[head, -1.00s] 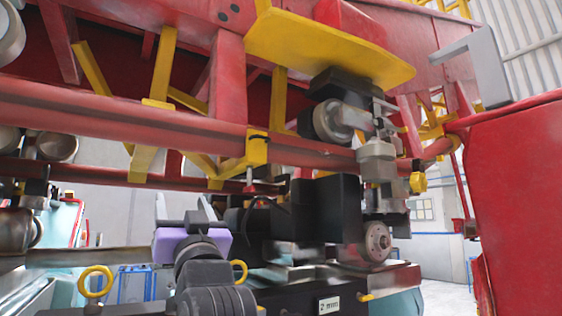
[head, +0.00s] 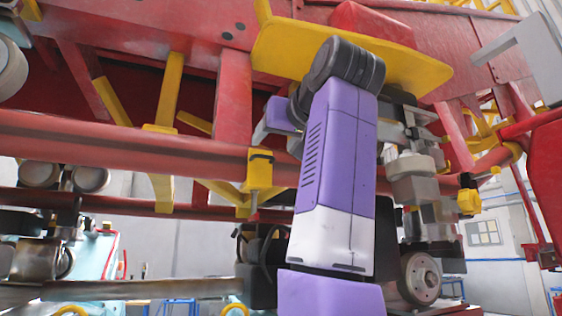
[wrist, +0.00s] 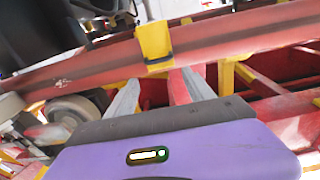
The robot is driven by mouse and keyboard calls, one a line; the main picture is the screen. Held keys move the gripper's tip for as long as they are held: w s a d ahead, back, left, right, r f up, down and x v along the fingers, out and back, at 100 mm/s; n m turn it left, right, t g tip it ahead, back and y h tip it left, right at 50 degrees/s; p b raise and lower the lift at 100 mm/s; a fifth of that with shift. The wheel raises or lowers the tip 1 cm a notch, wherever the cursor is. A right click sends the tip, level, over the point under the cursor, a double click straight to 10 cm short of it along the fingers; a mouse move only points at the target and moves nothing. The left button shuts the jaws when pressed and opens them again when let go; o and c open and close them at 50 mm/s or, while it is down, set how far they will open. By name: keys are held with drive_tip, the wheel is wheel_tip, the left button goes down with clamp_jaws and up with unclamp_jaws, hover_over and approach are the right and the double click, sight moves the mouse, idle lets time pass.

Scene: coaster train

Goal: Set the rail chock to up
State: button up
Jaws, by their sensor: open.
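The rail chock appears to be the yellow clamp-like piece (head: 259,172) on the long red rail, with a dark part near its top. It stands just left of my purple arm in the head view. In the wrist view a yellow piece with a dark edge (wrist: 154,40) sits on the red rail beyond the fingertips and looks like the same chock. My gripper (wrist: 160,78) has its two grey fingers spread, with nothing held between them. The fingers are apart from the yellow piece.
The red rail (head: 110,140) runs across the view, with yellow brackets (head: 165,100) behind it. A yellow plate (head: 345,50) overhangs above my arm. Grey wheel assemblies (head: 420,275) stand close on the right. Red beams lie beyond the fingers.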

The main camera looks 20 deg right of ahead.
sight(265, 157)
drive_tip(key=shift+g, duration=0.3)
drive_tip(key=w+p, duration=0.1)
drive_tip(key=w, duration=0.1)
drive_tip(key=w+p, duration=0.1)
drive_tip(key=w, duration=0.1)
drive_tip(key=w+f+p, duration=0.1)
drive_tip(key=w, duration=0.1)
drive_tip(key=shift+w+f+p, duration=0.15)
drive_tip(key=shift+w+p, duration=0.2)
drive_tip(key=shift+w, duration=0.5)
drive_tip(key=shift+c, duration=0.2)
drive_tip(key=shift+a, duration=0.1)
clamp_jaws()
drive_tip(key=shift+s, duration=0.1)
